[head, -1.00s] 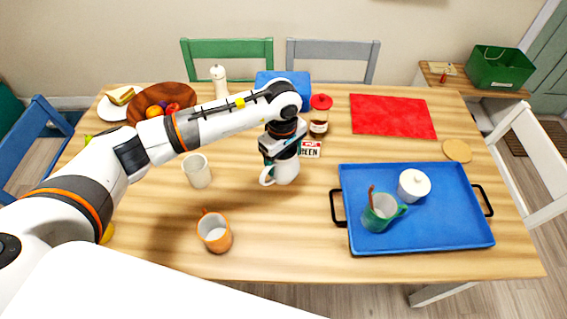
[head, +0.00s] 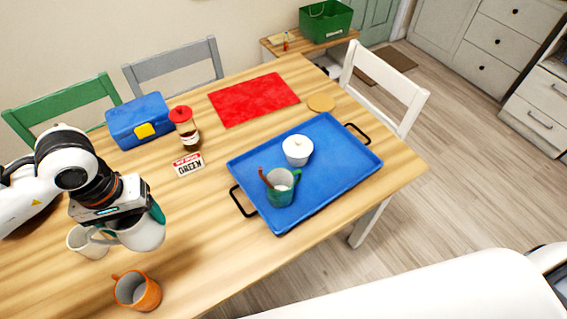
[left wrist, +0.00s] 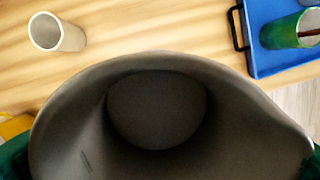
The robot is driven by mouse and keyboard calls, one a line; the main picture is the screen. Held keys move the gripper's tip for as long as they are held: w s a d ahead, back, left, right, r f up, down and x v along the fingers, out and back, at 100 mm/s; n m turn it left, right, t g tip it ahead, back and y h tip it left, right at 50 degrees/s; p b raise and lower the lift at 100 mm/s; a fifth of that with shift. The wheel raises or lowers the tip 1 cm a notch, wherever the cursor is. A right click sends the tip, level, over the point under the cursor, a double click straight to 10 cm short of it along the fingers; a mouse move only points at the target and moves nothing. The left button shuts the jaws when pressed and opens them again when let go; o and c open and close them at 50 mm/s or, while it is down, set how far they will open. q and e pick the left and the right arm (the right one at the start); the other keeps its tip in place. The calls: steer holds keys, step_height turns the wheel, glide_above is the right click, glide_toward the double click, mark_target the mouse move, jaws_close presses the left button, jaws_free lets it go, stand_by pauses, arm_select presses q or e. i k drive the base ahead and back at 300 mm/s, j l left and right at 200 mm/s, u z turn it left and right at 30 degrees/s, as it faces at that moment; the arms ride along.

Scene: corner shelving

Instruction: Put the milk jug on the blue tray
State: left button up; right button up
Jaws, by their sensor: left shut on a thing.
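The white milk jug (head: 143,236) is in my left gripper (head: 140,212), which is shut on it. It appears raised over the left part of the table, overlapping the cream cup in the head view. The left wrist view looks down into the jug's grey, empty-looking inside (left wrist: 155,110). The blue tray (head: 337,178) lies on the table to the right of the jug, apart from it; its corner shows in the left wrist view (left wrist: 258,58). My right gripper is out of view.
A cream cup (head: 88,243) and an orange mug (head: 137,291) stand close to the jug. The tray's right part is bare. A black handle (head: 243,201) faces the jug.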

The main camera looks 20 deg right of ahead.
mark_target(337, 161)
steer(key=l+z, duration=0.1)
steer(key=z, duration=0.35)
steer(key=l+z, duration=0.1)
steer(key=z, duration=0.3)
steer(key=l+z, duration=0.1)
steer(key=z, duration=0.75)
steer(key=i+l+z, duration=0.1)
steer(key=z, duration=0.8)
steer(key=i, duration=0.2)
steer(key=i+u, duration=0.1)
steer(key=u, duration=0.35)
steer(key=i+u, duration=0.1)
steer(key=u, duration=0.3)
steer(key=i+u, duration=0.15)
steer(key=u, duration=0.3)
steer(key=i+u, duration=0.1)
steer(key=u, duration=0.3)
steer(key=i+l+u, duration=0.1)
steer(key=u, duration=0.35)
steer(key=l+u, duration=0.1)
steer(key=u, duration=0.3)
steer(key=i+l, duration=0.05)
